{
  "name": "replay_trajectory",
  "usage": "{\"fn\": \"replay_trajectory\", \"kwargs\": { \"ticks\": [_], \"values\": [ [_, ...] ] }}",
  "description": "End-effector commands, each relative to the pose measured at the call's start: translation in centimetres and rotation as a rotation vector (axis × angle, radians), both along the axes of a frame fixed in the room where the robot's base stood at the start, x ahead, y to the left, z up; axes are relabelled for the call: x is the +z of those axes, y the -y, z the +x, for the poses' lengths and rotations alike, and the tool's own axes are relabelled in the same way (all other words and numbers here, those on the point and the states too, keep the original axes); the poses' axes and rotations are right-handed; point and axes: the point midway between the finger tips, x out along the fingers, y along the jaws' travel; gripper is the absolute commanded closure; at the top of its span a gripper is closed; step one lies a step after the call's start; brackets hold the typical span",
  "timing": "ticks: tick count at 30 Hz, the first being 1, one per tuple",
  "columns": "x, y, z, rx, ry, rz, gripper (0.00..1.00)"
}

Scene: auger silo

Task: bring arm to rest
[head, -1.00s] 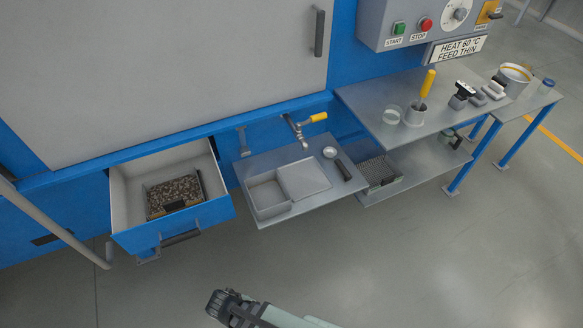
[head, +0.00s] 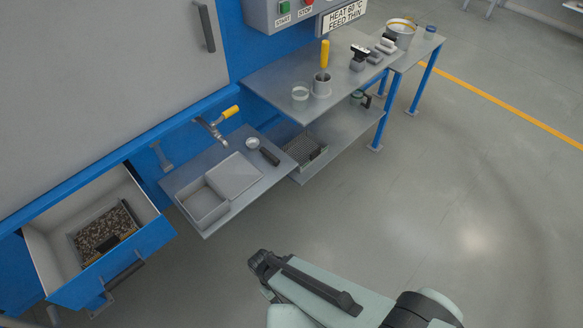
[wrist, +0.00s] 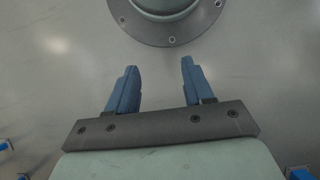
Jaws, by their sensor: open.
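My gripper shows in the wrist view (wrist: 155,85) with its two blue fingers spread apart and nothing between them. Beyond the fingertips the wrist view shows grey floor and a round bolted flange at the top, which I take to be part of my own base. In the head view my arm reaches in from the bottom, folded over open floor and clear of the bench and drawer. The fingers cannot be made out in the head view.
An open blue drawer (head: 155,243) holds a tray of brown pellets (head: 104,228) at left. A steel bench (head: 268,85) carries a cup, a glass dish and other items. The floor (head: 470,200) at right is clear.

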Motion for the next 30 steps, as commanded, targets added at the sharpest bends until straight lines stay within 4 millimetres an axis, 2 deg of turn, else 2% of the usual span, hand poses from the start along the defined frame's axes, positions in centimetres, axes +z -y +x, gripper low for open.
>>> {"fn": "replay_trajectory", "kwargs": {
  "ticks": [3, 13, 30],
  "values": [
    [-0.3, 2.3, 0.6, -0.078, -0.013, -0.012, 0.48],
    [-1.1, 7.9, 1.4, -0.281, -0.048, -0.037, 0.48],
    [-2.2, 16.2, 0.8, -0.629, -0.106, -0.055, 0.48]
  ]
}}
